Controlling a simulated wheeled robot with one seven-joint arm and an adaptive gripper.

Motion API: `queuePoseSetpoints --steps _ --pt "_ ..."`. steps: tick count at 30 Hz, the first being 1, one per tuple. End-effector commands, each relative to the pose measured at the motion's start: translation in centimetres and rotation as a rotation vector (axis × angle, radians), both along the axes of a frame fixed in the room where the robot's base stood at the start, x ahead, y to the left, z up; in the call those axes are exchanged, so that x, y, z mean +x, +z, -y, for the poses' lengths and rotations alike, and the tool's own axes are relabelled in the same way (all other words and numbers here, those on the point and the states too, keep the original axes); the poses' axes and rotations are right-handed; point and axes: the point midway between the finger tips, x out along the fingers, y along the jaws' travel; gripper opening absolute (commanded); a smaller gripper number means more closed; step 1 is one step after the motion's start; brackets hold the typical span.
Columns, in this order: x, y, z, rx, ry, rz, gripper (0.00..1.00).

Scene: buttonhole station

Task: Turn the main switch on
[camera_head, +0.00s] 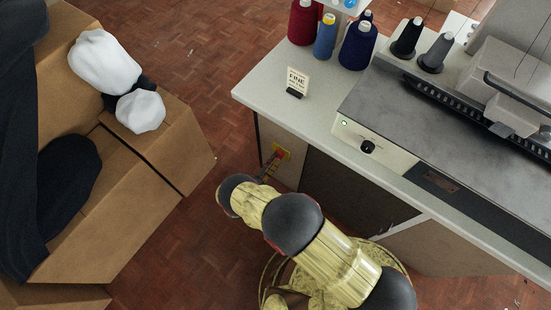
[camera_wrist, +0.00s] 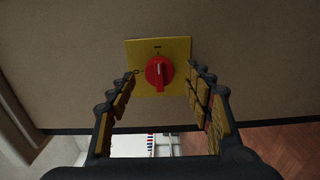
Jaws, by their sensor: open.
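The main switch is a red rotary knob (camera_wrist: 158,72) on a square yellow plate (camera_wrist: 178,49), fixed to the side panel of the station's cabinet. The knob's raised grip stands upright in the wrist view, with a dark mark above it on the plate. In the head view, the yellow plate (camera_head: 283,152) shows low on the cabinet's left end, partly covered by my gripper (camera_head: 271,165). In the wrist view, my gripper (camera_wrist: 162,85) is open, with one finger on each side of the knob and nothing visible between them but the switch. Contact with the knob cannot be told.
The worktop (camera_head: 262,92) overhangs the cabinet and carries thread cones (camera_head: 325,38), a small sign (camera_head: 297,81) and a machine (camera_head: 400,110). Cardboard boxes (camera_head: 120,210) with dark and white cloth stand at left.

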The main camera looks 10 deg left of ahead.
Motion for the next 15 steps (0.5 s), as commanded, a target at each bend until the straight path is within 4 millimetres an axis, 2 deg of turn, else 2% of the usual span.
queuePoseSetpoints --steps 9,15 --pt "-6.0 0.0 -2.6 0.000 0.004 0.000 0.51" --pt "-8.6 0.0 -3.6 0.000 0.001 0.000 0.51"
